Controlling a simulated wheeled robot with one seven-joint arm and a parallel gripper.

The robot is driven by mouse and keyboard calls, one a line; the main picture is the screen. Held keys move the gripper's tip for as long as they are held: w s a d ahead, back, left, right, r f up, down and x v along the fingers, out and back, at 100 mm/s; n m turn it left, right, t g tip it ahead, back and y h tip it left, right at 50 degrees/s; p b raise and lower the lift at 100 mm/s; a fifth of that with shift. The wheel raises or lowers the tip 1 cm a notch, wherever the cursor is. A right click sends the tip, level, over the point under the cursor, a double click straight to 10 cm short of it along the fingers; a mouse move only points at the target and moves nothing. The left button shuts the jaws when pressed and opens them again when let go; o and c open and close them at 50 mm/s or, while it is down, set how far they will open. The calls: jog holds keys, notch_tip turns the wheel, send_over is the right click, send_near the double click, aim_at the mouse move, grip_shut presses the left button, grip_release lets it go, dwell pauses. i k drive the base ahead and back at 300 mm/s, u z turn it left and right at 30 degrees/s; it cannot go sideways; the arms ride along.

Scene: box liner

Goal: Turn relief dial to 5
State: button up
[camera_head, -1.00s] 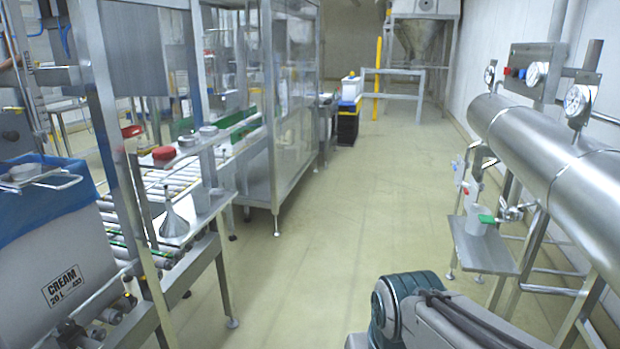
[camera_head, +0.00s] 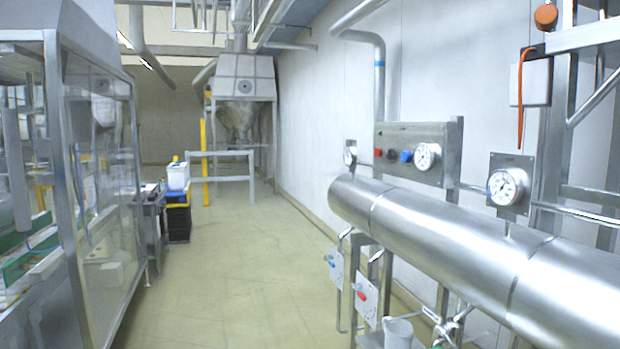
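I cannot tell which part is the relief dial, and no dial number is legible. A grey wall panel (camera_head: 450,150) at right of centre carries a red knob (camera_head: 378,152), a dark knob (camera_head: 392,154), a blue knob (camera_head: 406,156) and a round white gauge (camera_head: 427,156). Another gauge (camera_head: 505,187) stands on a plate to its right, and a small gauge (camera_head: 350,155) to its left. Below the pipe are a small plate with a red handle (camera_head: 361,292) and one with a blue part (camera_head: 333,262). My gripper is not in view.
A thick steel pipe (camera_head: 450,230) runs along the right side in front of the panel. A glazed machine frame (camera_head: 95,190) stands at left. The floor (camera_head: 235,270) between them is clear. A hopper (camera_head: 240,100) and grey rail (camera_head: 225,155) stand at the back.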

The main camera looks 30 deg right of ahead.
aim_at(406, 156)
jog(key=z, duration=0.6)
jog(key=i, duration=1.55)
jog(key=z, duration=0.75)
